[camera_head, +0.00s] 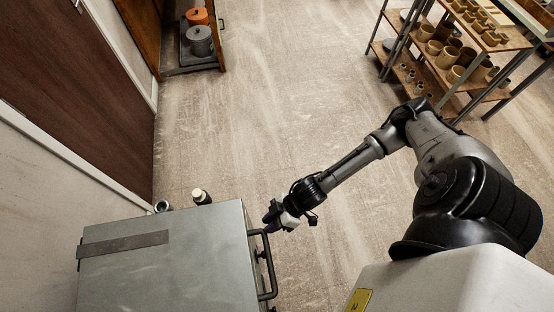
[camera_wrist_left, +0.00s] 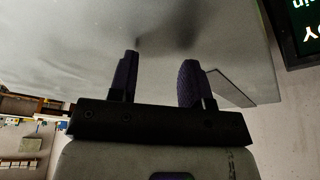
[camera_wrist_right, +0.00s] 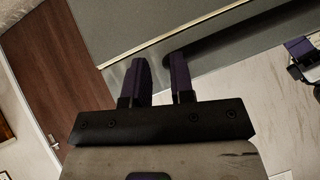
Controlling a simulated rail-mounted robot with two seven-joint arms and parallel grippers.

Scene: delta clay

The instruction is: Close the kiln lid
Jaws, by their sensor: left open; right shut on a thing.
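The kiln (camera_head: 180,265) is a grey metal box at the lower left of the head view. I cannot tell from here how far its lid stands from closed. A black bar handle (camera_head: 269,270) runs along its right side. My right gripper (camera_head: 270,217) is at the far end of this handle.
Two small containers (camera_head: 201,196) stand beyond the kiln's far edge. A wooden shelf with clay pots (camera_head: 445,57) is at the upper right. An open cabinet with an orange and a grey pot (camera_head: 199,41) is at the upper left. The floor between is clear.

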